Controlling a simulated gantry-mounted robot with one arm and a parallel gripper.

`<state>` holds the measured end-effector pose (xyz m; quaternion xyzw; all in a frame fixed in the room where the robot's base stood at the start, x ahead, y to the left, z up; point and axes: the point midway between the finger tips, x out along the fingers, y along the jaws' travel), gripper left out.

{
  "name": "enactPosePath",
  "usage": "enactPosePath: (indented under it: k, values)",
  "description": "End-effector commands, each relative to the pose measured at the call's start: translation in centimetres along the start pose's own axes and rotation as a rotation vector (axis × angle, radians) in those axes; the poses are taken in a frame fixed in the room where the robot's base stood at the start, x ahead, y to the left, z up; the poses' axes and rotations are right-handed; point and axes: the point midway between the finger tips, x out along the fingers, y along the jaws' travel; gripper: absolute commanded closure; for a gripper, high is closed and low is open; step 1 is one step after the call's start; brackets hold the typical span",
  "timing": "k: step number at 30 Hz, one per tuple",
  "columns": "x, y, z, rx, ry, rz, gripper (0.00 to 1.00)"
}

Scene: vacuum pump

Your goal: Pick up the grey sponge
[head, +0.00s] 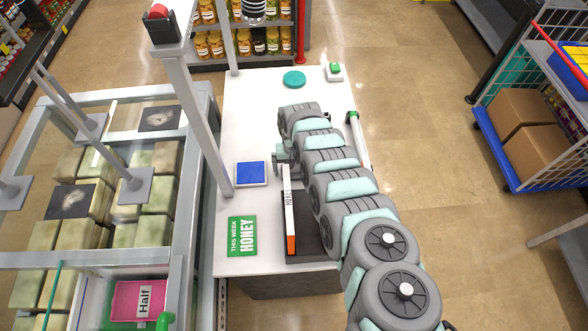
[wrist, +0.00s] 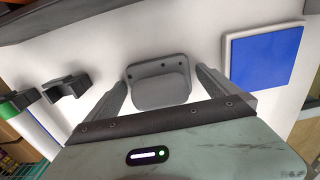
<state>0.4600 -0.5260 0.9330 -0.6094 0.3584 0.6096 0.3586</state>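A grey, rounded block with small dark holes along one edge, which looks like the grey sponge (wrist: 158,88), lies on the white table in the wrist view. My gripper (wrist: 162,80) is open, with one finger on each side of the block. I cannot tell how high the fingertips are above the table. In the head view my gripper (head: 281,157) is partly hidden by my arm, just right of the blue pad (head: 251,173). The sponge cannot be made out there.
The blue pad also shows right of the fingers in the wrist view (wrist: 264,55). A black clip (wrist: 66,87) and green-ended white tube (wrist: 38,133) lie left. A honey sign (head: 242,236), upright box (head: 289,216) and teal disc (head: 294,79) share the table.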

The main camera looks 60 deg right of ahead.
Motion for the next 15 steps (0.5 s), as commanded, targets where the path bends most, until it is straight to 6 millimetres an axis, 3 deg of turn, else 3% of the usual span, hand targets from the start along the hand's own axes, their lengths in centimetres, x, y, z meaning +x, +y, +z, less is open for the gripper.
enactPosePath:
  k: [15]
  values:
    - [-0.03,0.00,-0.03,0.000,0.001,0.000,0.43]
